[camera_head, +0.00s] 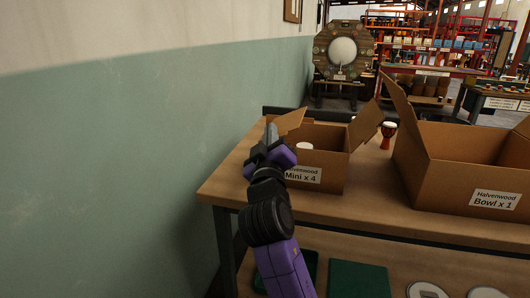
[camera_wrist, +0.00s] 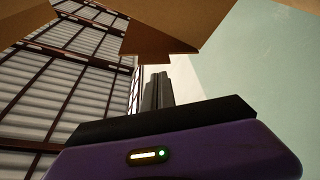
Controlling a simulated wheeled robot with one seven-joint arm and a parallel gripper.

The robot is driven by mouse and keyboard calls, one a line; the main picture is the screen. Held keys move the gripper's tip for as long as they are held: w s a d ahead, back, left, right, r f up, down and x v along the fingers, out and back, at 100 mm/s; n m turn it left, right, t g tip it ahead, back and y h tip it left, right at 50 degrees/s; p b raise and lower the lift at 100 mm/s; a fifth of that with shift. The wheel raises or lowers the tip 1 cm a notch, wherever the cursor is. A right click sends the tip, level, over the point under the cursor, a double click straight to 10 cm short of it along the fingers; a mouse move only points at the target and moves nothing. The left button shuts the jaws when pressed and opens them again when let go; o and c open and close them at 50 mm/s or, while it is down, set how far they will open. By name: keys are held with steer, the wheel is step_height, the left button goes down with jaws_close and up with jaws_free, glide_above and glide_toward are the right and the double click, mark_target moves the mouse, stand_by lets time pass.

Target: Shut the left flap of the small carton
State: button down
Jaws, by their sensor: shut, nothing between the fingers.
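The small carton (camera_head: 331,160), labelled Mini x 4, stands on the table's left part. Its left flap (camera_head: 291,120) is raised and leans outward to the left. Its right flap (camera_head: 366,124) also stands up. A pale round top (camera_head: 304,146) shows inside. My gripper (camera_head: 271,132) is shut and empty, pointing up just left of the carton beside the left flap. In the wrist view my shut fingers (camera_wrist: 157,90) point toward brown cardboard (camera_wrist: 175,22) overhead. I cannot tell whether they touch it. My arm hides the carton's left edge.
A larger open carton (camera_head: 462,182), labelled Bowl x 1, stands to the right on the wooden table (camera_head: 370,210). A small goblet drum (camera_head: 387,135) stands between the cartons. The green and white wall (camera_head: 120,150) is close on the left.

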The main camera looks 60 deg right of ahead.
steer(key=f+m+g+b, duration=0.1)
steer(key=m+b, duration=0.2)
steer(key=b, duration=0.1)
steer(key=s+f+m+g+h+b, duration=0.1)
steer(key=m+b, duration=0.2)
steer(key=b, duration=0.1)
steer(key=f+m+g+h+b, duration=0.1)
steer(key=m+b, duration=0.2)
steer(key=b, duration=0.1)
steer(key=shift+s+d+f, duration=0.3)
steer(key=shift+s, duration=0.1)
steer(key=shift+s+f+b, duration=0.1)
steer(key=shift+f+b, duration=0.05)
steer(key=shift+b, duration=0.25)
steer(key=shift+f, duration=0.1)
steer(key=shift+d, duration=0.1)
step_height(320, 180, up, 5)
steer(key=p, duration=0.4)
glide_toward(282, 134)
steer(key=shift+s+a+r, duration=0.15)
steer(key=shift+a, duration=0.4)
steer(key=shift+s+a+r, duration=0.15)
steer(key=shift+a, duration=0.4)
steer(key=shift+s+a+r, duration=0.1)
steer(key=shift+a+r, duration=0.05)
steer(key=shift+a, duration=0.45)
steer(key=shift+r+h, duration=0.1)
steer(key=shift+h, duration=0.2)
